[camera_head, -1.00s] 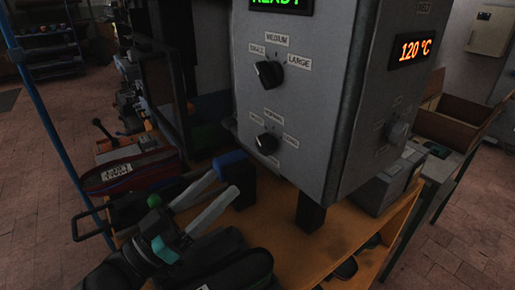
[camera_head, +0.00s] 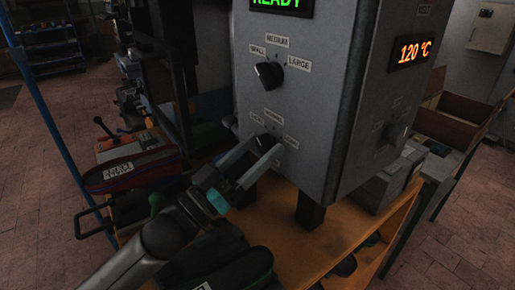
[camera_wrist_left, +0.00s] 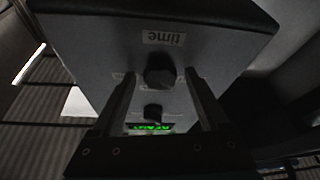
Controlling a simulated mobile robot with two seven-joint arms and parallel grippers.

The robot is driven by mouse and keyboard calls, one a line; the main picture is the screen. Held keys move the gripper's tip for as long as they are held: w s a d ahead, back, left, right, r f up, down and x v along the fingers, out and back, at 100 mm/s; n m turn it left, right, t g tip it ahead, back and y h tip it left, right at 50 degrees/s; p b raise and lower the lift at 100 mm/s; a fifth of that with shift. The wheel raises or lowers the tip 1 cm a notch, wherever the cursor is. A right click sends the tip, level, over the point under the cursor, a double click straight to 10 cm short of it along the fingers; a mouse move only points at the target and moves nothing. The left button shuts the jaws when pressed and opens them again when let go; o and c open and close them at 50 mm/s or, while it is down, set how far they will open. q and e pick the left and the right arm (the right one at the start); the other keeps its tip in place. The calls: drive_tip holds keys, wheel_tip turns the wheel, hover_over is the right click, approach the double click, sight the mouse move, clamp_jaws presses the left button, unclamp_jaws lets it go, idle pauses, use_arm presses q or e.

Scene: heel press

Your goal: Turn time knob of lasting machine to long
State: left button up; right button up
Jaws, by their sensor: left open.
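The lasting machine (camera_head: 315,110) is a grey box with a green READY display. Its time knob (camera_head: 265,142) is the lower dark knob on the front face, with small labels around it; its pointer is hard to make out. In the left wrist view the time knob (camera_wrist_left: 160,71) shows below an upside-down "time" label (camera_wrist_left: 163,38). My left gripper (camera_head: 262,148) is open, with a finger on each side of the time knob. In the left wrist view its fingers (camera_wrist_left: 160,78) flank the knob with gaps visible. My right gripper is out of view.
The size knob (camera_head: 269,75), labelled small, medium and large, sits above the time knob. A 120 °C display (camera_head: 409,51) and another knob (camera_head: 396,132) are on the side face.

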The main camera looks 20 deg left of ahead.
use_arm(q)
clamp_jaws()
idle(0.7)
